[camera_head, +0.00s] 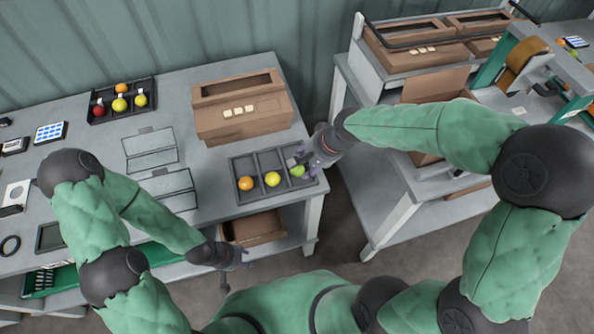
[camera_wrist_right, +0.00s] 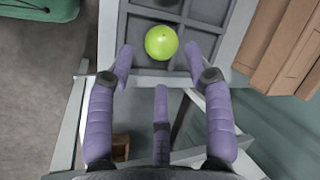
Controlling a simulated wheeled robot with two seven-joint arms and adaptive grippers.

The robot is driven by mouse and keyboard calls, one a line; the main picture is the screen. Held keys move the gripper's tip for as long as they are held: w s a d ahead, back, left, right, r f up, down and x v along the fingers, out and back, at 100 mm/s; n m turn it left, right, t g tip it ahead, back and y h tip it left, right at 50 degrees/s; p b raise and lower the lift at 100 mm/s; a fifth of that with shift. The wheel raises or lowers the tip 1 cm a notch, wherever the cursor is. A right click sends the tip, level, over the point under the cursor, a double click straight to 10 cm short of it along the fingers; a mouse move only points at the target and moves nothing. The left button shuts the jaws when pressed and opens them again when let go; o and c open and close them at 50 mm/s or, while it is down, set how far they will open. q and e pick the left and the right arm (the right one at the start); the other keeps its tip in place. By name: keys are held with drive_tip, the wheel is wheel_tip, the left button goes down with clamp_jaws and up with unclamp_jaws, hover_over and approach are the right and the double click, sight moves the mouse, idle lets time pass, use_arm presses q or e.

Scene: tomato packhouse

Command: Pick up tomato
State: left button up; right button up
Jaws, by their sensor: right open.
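A green tomato (camera_head: 297,171) lies in the right column of a dark compartment tray (camera_head: 262,202) on the table. In the right wrist view the green tomato (camera_wrist_right: 161,42) sits just beyond and between the spread purple fingertips, with no finger clearly touching it. My right gripper (camera_head: 308,160) is open at the tray's right end; the same right gripper (camera_wrist_right: 162,62) looks empty. An orange tomato (camera_head: 245,183) and a yellow tomato (camera_head: 272,179) lie in the tray's other columns. My left gripper (camera_head: 237,277) hangs low in front of the table, its fingers apart and empty.
A brown cardboard box (camera_head: 215,128) stands behind the tray. A second dark tray (camera_head: 100,119) with several tomatoes is at the back left. A separate bench (camera_head: 390,215) stands to the right across a gap.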

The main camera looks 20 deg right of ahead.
sight(300, 168)
drive_tip(key=b+x, duration=0.3)
drive_tip(key=x, duration=0.2)
drive_tip(key=shift+w+f, duration=0.2)
drive_tip(key=shift+f, duration=0.2)
drive_tip(key=c, duration=0.5)
